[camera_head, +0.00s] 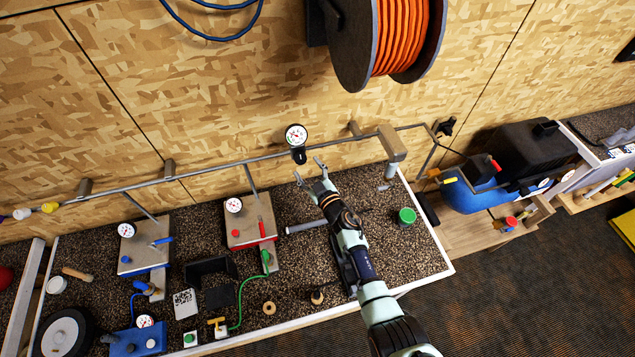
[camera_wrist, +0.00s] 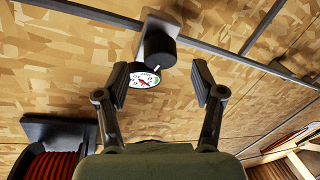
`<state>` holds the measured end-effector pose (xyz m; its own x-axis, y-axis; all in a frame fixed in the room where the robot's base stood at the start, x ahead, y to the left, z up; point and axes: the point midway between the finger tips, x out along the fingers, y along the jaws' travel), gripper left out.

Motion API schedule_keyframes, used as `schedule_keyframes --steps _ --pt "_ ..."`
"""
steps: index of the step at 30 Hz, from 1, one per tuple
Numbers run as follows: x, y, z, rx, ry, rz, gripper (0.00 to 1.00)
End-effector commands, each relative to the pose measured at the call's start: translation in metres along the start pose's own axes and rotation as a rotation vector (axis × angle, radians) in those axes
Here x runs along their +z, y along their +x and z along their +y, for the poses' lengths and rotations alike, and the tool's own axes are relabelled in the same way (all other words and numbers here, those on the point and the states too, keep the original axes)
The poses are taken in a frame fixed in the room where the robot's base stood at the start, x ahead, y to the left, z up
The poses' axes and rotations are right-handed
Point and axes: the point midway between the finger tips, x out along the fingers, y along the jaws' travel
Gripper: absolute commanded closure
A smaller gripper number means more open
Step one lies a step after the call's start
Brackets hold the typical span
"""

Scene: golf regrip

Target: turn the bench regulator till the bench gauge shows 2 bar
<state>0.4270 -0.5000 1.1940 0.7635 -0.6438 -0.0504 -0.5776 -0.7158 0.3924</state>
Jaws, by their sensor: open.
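The bench regulator, with a dark knob (camera_head: 299,156), hangs on the grey air pipe at the wall. Its round white bench gauge (camera_head: 296,136) sits just above the knob in the head view. The gauge (camera_wrist: 146,77) has a red needle and a green mark, but I cannot read the value. My gripper (camera_head: 311,167) is open and empty, just to the right of and below the knob. In the wrist view the black knob (camera_wrist: 162,51) lies ahead, beyond and between the two open fingers (camera_wrist: 160,83), apart from them.
The grey pipe (camera_head: 230,164) runs along the wall behind the bench. Two boards with gauges (camera_head: 234,205) (camera_head: 127,230) stand left on the speckled bench. A green-topped jar (camera_head: 407,216) stands right. An orange hose reel (camera_head: 400,40) hangs above; a blue compressor (camera_head: 477,192) is at right.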

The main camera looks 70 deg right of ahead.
Motion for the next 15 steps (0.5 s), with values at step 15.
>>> schedule_keyframes --steps 15 --pt "-0.001 -0.076 0.000 0.000 0.000 0.001 0.32"
